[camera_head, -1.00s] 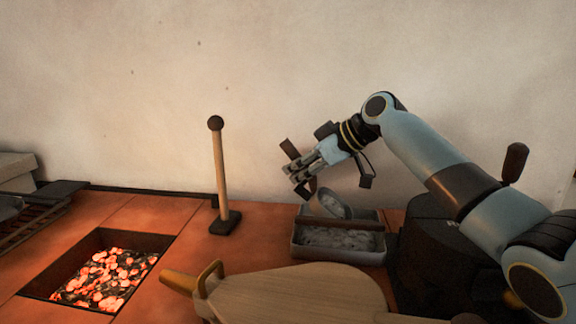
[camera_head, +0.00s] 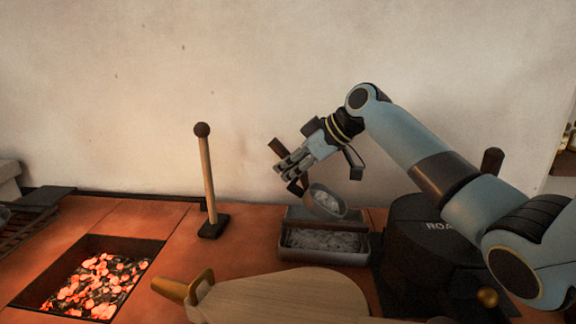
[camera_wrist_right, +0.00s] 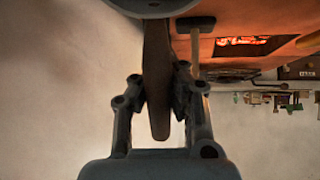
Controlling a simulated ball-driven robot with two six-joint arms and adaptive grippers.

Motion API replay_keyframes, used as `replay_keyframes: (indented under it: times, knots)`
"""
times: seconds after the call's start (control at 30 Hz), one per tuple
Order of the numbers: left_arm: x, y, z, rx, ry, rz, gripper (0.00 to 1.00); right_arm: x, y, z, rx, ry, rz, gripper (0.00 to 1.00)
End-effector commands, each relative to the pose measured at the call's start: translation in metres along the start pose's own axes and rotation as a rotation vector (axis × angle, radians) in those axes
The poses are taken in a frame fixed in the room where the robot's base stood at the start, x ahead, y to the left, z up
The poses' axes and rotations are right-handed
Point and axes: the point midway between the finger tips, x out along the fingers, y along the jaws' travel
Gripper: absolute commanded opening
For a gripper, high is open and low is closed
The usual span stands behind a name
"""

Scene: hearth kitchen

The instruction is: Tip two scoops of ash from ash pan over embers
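The ash pan (camera_head: 352,258) is a grey metal box on the tiled hearth, right of centre, with pale grey ash inside. The scoop (camera_head: 341,208) is a small grey pan holding some ash, just above the back of the ash pan. My right gripper (camera_head: 289,171) is shut on the scoop's dark handle; the handle (camera_wrist_right: 156,80) stands between the fingers in the right wrist view. The embers (camera_head: 97,285) glow orange in a square pit at the lower left. They also show in the right wrist view (camera_wrist_right: 255,46). My left gripper is not in view.
An upright wooden post with a dark knob (camera_head: 207,180) stands on the hearth between pit and ash pan. A wooden bellows (camera_head: 280,297) lies in front. A black drum-like thing (camera_head: 415,240) stands right of the ash pan.

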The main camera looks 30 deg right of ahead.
Motion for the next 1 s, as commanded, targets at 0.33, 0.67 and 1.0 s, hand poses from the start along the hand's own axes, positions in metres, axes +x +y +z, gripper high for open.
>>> replay_keyframes:
  times: [0.33, 0.67, 1.0]
  knots:
    - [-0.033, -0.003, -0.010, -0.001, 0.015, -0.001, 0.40, -0.016, 0.002, -0.019, -0.001, -0.091, 0.001, 0.00]
    - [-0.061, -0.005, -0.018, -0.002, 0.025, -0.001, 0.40, -0.028, 0.003, -0.032, 0.001, -0.184, 0.000, 0.00]
    - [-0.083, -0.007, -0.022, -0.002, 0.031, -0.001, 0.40, -0.038, 0.003, -0.041, 0.002, -0.268, -0.001, 0.00]
